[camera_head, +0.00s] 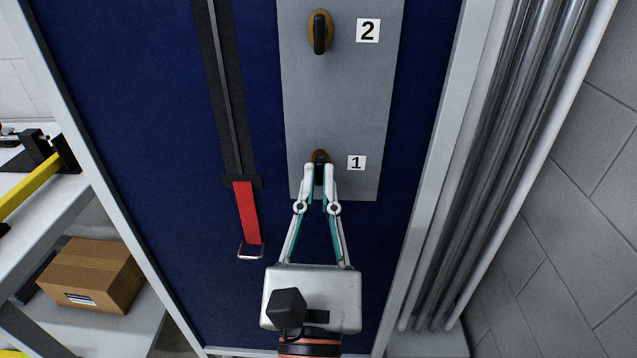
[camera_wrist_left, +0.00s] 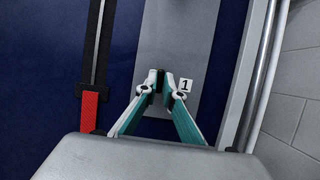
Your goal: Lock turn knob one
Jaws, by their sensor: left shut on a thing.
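Turn knob one (camera_head: 320,158) is a dark knob on a brass-coloured round base, low on a grey metal plate (camera_head: 340,100), beside a white label "1" (camera_head: 356,163). My left gripper (camera_head: 320,170) reaches up from below, its two fingertips shut on the knob from either side. The fingers hide most of the knob, so its angle is hard to tell. In the left wrist view the fingertips (camera_wrist_left: 161,80) meet around the knob, left of the "1" label (camera_wrist_left: 185,85). My right gripper is in neither view.
Turn knob two (camera_head: 320,33) stands upright higher on the plate, beside label "2" (camera_head: 368,30). A black strap with a red end (camera_head: 248,212) hangs left on the blue panel (camera_head: 140,100). Metal pipes (camera_head: 500,160) run along the right. A cardboard box (camera_head: 90,273) sits on a shelf at lower left.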

